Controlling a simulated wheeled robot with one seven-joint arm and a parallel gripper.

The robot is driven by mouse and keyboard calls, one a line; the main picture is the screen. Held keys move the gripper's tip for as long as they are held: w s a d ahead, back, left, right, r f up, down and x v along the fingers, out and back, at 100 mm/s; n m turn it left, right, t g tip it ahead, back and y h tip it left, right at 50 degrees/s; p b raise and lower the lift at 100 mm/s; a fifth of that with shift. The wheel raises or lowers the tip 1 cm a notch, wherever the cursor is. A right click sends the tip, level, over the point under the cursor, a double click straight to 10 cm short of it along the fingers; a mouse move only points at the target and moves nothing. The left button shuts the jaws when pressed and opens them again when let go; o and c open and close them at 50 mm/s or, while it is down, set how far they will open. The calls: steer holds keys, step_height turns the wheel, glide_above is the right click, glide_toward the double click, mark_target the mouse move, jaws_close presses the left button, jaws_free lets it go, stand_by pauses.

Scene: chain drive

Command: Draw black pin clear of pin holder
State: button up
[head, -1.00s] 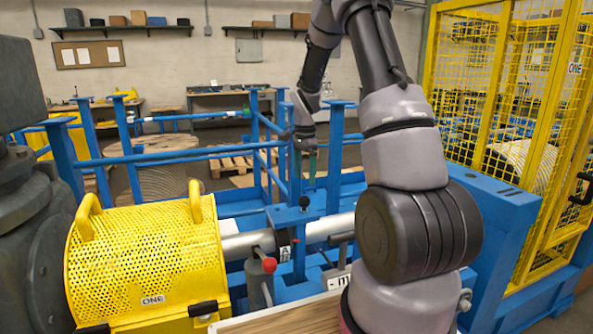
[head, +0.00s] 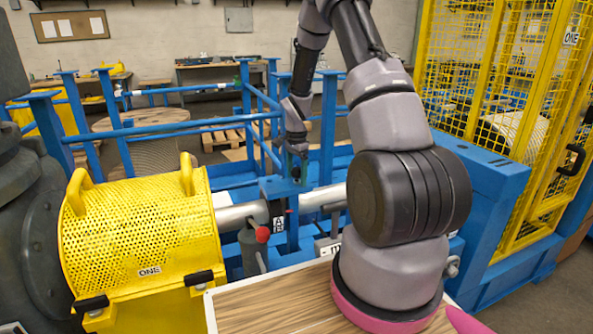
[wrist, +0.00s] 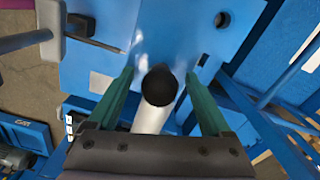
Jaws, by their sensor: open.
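The black pin shows in the wrist view as a round black knob (wrist: 159,86), seen from above. It lies between the two green fingers of my gripper (wrist: 158,80), with a visible gap on either side. In the head view my gripper (head: 296,166) is pointed down over the blue pin holder (head: 272,187), which carries a label with an A. The knob is mostly hidden behind the fingers there. My gripper is open and holds nothing. The pin's shank and its seat in the holder are hidden.
A yellow perforated guard (head: 135,225) stands left of the holder. A silver shaft (head: 240,215) runs past the holder, with a red-knobbed lever (head: 262,234) in front. Blue rails (head: 180,128) stand behind. A yellow mesh cage (head: 490,120) is at the right.

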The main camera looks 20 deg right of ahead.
steer(key=shift+c, duration=0.3)
jaws_close()
step_height(320, 180, up, 13)
stand_by(2.0)
steer(key=shift+r, duration=0.1)
